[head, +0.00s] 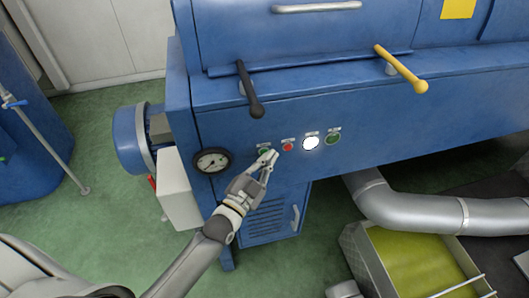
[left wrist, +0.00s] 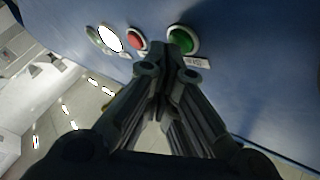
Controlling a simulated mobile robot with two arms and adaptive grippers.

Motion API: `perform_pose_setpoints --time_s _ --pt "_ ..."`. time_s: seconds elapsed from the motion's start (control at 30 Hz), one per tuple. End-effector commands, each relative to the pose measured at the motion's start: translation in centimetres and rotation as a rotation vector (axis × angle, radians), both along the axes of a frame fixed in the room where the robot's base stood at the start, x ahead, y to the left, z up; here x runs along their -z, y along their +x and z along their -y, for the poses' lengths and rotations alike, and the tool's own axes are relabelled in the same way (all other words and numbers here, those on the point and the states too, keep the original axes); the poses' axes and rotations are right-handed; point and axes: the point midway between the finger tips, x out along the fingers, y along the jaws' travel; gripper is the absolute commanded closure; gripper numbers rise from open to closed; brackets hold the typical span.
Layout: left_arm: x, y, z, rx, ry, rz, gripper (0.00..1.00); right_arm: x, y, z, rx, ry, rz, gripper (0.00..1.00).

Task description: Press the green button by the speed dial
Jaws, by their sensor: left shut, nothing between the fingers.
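The green button (head: 264,151) by the round black-rimmed dial (head: 211,161) is on the blue machine's front panel, partly covered by my gripper in the head view. In the left wrist view the green button (left wrist: 182,40) shows clearly in a pale ring, with a small label beside it. My left gripper (head: 269,158) is shut and empty, its fingertips right by this button. In the left wrist view the fingertips (left wrist: 170,70) lie just below the button; I cannot tell whether they touch the panel. My right gripper is out of view.
Right of the button are a red button (head: 288,147), a lit white one (head: 310,143) and another green one (head: 333,138). A black lever (head: 249,90) and a yellow lever (head: 402,70) stick out above. A silver pipe (head: 410,208) and a crate (head: 362,258) are lower right.

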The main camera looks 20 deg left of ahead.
Motion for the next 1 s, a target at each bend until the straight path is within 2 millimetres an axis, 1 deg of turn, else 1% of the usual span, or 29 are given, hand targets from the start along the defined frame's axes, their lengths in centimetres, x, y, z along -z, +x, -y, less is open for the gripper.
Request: perform_pose_setpoints --time_s 0.37,0.67,1.0 --pt "0.0 0.4 -0.3 0.000 0.001 0.000 1.00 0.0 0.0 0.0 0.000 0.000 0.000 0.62" --pt "0.0 0.4 -0.3 -0.001 0.000 0.001 1.00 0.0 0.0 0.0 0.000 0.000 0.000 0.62" --pt "-0.1 -0.8 0.5 0.000 -0.001 -0.001 1.00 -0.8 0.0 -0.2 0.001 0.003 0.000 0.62"
